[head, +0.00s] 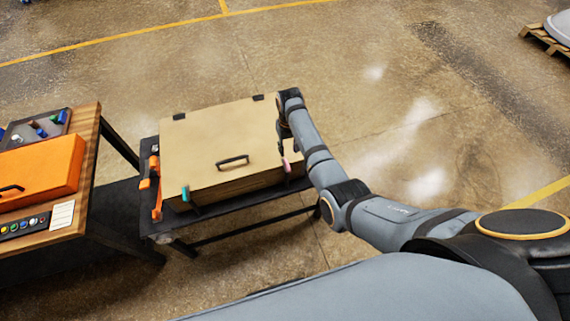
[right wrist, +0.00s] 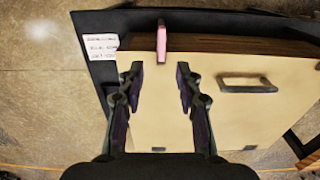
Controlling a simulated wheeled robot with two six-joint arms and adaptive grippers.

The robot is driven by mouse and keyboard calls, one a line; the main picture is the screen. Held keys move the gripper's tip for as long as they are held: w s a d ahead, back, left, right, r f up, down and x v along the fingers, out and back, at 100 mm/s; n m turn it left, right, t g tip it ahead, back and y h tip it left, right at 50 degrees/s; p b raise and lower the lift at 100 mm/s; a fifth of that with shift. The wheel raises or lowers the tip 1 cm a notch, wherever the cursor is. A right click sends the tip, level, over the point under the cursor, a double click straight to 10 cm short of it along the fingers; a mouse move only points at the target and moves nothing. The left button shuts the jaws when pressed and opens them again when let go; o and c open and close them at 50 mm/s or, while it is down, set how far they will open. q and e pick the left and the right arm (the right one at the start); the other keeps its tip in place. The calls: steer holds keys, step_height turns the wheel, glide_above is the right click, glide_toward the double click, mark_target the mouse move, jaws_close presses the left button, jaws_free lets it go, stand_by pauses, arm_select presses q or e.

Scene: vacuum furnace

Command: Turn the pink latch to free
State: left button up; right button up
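The beige box (head: 220,135) sits on a black table and has a dark handle on its lid. The pink latch (head: 286,165) is at its front right edge; in the right wrist view the pink latch (right wrist: 161,42) stands out past the box edge. A teal latch (head: 186,194) is at the front left corner. My right gripper (head: 284,148) is above the right end of the box, close to the pink latch. In the right wrist view my right gripper (right wrist: 158,80) is open and empty, with the latch ahead between its fingertip lines, apparently not touched. My left gripper is not in view.
An orange clamp-like piece (head: 155,185) lies on the black table (head: 148,222) left of the box. A wooden bench (head: 85,150) with an orange box (head: 40,170) stands further left. A white label (right wrist: 102,46) is beside the box.

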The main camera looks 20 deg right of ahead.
glide_above(287, 164)
step_height(287, 164, down, 4)
steer(key=shift+f, duration=0.1)
step_height(287, 164, down, 5)
steer(key=shift+w+d+r+b, duration=0.15)
steer(key=shift+r+b, duration=0.05)
steer(key=shift+b, duration=0.45)
steer(key=shift+f, duration=0.3)
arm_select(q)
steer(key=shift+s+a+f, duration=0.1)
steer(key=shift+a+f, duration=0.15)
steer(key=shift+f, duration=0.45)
arm_select(e)
steer(key=shift+c, duration=0.3)
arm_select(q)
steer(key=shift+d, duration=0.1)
arm_select(e)
jaws_close()
